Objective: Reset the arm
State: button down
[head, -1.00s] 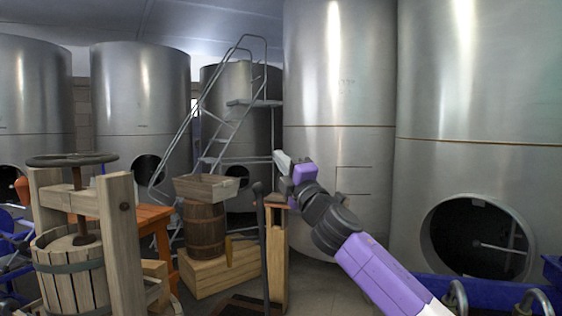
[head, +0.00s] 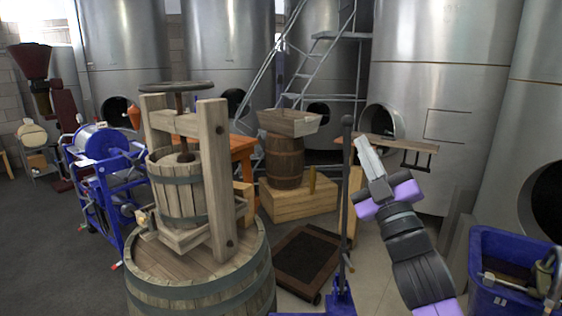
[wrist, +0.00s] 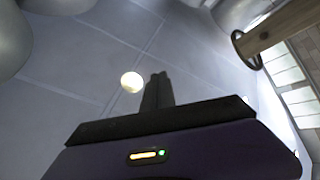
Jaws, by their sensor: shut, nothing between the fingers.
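My gripper (head: 366,152) is raised at the right of the head view, on my purple and black arm. Its fingers are together and empty, pointing up and to the left. In the wrist view the closed dark fingers (wrist: 157,90) point up toward the ceiling (wrist: 80,60) and a round white lamp (wrist: 131,82). Nothing touches the fingers.
A wooden press (head: 187,170) stands on a large barrel (head: 190,275) at left centre. A small barrel (head: 284,162) carries a wooden box (head: 290,122). A metal ladder (head: 300,75) leans by steel tanks (head: 440,90). A blue bin (head: 490,295) is at lower right. Dark floor is clear at left.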

jog(key=s+d+f+m+g+h, duration=0.15)
jog(key=s+f+m+h, duration=0.4)
jog(key=s+f, duration=0.95)
jog(key=s+d+f+m+g+h, duration=0.1)
jog(key=s+f+m+g+h, duration=0.15)
jog(key=s+f+m, duration=0.95)
jog(key=s+f+n+g+y, duration=0.1)
jog(key=s+f, duration=0.3)
jog(key=s, duration=0.8)
jog(key=s+d+f+n+g+y+b, duration=0.1)
jog(key=s+f+n+g, duration=0.3)
jog(key=s, duration=0.9)
jog(key=shift+s+f+g, duration=0.25)
jog(key=shift+f+g, duration=0.05)
jog(key=shift+f, duration=0.2)
jog(key=shift+d+n, duration=0.1)
jog(key=shift+n, duration=0.15)
